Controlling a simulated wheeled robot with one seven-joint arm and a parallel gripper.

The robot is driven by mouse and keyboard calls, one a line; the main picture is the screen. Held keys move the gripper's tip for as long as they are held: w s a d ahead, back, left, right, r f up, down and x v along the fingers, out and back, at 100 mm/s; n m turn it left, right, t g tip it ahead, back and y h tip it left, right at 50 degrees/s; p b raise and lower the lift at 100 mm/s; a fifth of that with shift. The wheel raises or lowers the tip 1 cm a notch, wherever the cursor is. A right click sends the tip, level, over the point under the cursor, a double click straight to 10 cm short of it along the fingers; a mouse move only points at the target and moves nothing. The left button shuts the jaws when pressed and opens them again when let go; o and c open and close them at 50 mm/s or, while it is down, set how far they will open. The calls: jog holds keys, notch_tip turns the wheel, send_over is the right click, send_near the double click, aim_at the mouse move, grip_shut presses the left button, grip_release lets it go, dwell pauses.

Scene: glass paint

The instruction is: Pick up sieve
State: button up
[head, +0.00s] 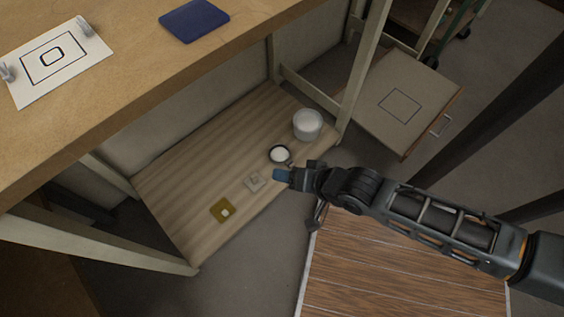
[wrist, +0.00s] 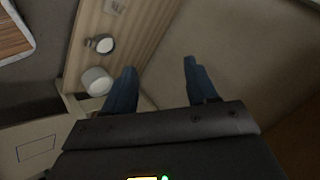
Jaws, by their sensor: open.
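The sieve appears to be the small round thing with a dark rim and pale centre (head: 279,154) on the slatted lower shelf. A short handle seems to point from it toward my gripper. It also shows in the wrist view (wrist: 104,45), left of my fingers. My gripper (head: 281,175) is just in front of it in the head view, apart from it as far as I can tell. In the wrist view the two blue fingers (wrist: 160,66) are spread wide with nothing between them.
A white bucket (head: 308,128) stands beside the sieve at the shelf's right end. A small pale square (head: 255,182) and a yellow square piece (head: 221,211) lie to the left on the shelf (head: 180,170). The tabletop (head: 120,80) overhangs the shelf, and a leg (head: 362,75) stands right of the bucket.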

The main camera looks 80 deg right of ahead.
jog(key=w+d+f+m+g+b, duration=0.2)
jog(key=d+f+m+b, duration=0.35)
jog(key=f, duration=0.55)
jog(key=w+d+f+m+g+b, duration=0.25)
jog(key=d+f+m, duration=0.45)
jog(key=f, duration=0.4)
jog(key=m+g+y+b, duration=0.35)
jog(key=m+b, duration=0.45)
jog(key=m, duration=0.5)
send_near(288, 161)
jog(key=shift+s+a+f+h, duration=0.1)
jog(key=shift+a+f+h, duration=0.15)
jog(key=shift+a+f, duration=0.3)
jog(key=shift+d+f+m, duration=0.15)
jog(key=shift+d+m, duration=0.25)
jog(key=shift+m, duration=0.25)
notch_tip(288, 161, down, 2)
jog(key=shift+f+b, duration=0.15)
jog(key=shift+b, duration=0.65)
jog(key=f+b, duration=0.3)
jog(key=f, duration=0.2)
jog(key=shift+w+d+f+b, duration=0.1)
jog(key=shift+w+b, duration=0.1)
jog(key=shift+b, duration=0.2)
grip_shut()
